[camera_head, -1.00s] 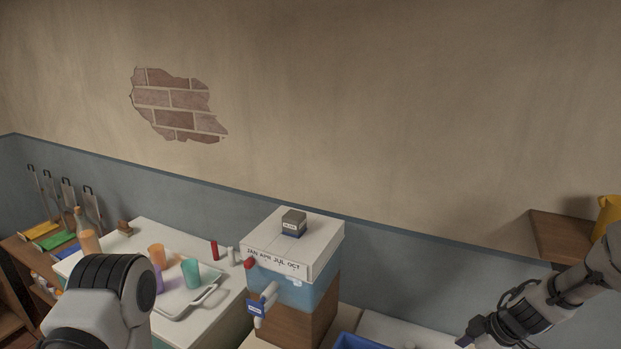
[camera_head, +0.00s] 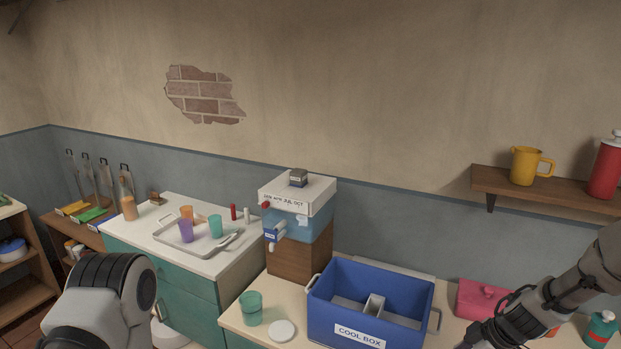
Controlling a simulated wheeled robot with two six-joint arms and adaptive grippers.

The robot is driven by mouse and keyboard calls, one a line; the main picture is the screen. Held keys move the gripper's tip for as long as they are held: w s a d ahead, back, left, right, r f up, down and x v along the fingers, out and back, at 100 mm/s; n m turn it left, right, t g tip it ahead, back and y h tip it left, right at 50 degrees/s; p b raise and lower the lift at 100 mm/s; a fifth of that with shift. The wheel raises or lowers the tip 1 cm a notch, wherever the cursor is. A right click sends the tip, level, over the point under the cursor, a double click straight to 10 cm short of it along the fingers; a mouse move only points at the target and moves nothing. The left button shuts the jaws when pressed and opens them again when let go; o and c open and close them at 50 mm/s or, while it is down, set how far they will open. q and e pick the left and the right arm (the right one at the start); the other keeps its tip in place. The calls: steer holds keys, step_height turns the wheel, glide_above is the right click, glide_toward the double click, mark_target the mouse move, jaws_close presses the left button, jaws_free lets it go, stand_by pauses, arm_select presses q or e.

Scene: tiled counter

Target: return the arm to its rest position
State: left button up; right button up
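My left arm shows as a thick grey and black link at the lower left; its gripper is out of the picture. My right arm comes in from the right edge. Its dark end (camera_head: 484,335) is at the bottom, in front of the right end of the blue cool box and the pink container. Its fingers are cut off or too dark to read, so I cannot tell whether it is open.
The open blue cool box (camera_head: 330,318) stands on the near counter. A green cup (camera_head: 252,308) and a white lid (camera_head: 282,331) lie left of it. A pink container (camera_head: 474,299) is to the right. The water dispenser (camera_head: 304,226) stands behind. A wall shelf (camera_head: 500,181) holds a yellow jug (camera_head: 527,166).

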step_height(320, 180, down, 9)
steer(key=s+a+g+b, duration=0.1)
steer(key=a+g+b, duration=0.1)
steer(key=b, duration=0.1)
steer(key=s+a+f+m+g+y+b, duration=0.1)
steer(key=s+a+f+m+g+b, duration=0.1)
steer(key=s+a+f+m+b, duration=0.6)
steer(key=s+a+f+m+g+y+b, duration=0.15)
steer(key=s+a+f, duration=0.35)
steer(key=s+f, duration=0.7)
arm_select(q)
step_height(320, 180, down, 15)
steer(key=w+b, duration=0.1)
steer(key=shift+w, duration=0.2)
arm_select(e)
steer(key=s+d+m+t+h, duration=0.2)
steer(key=s+d+m+h, duration=0.2)
steer(key=s+d+h, duration=0.2)
steer(key=shift+s+d, duration=0.6)
steer(key=shift+s, duration=0.1)
steer(key=shift+r+t, duration=0.1)
steer(key=shift+t, duration=0.15)
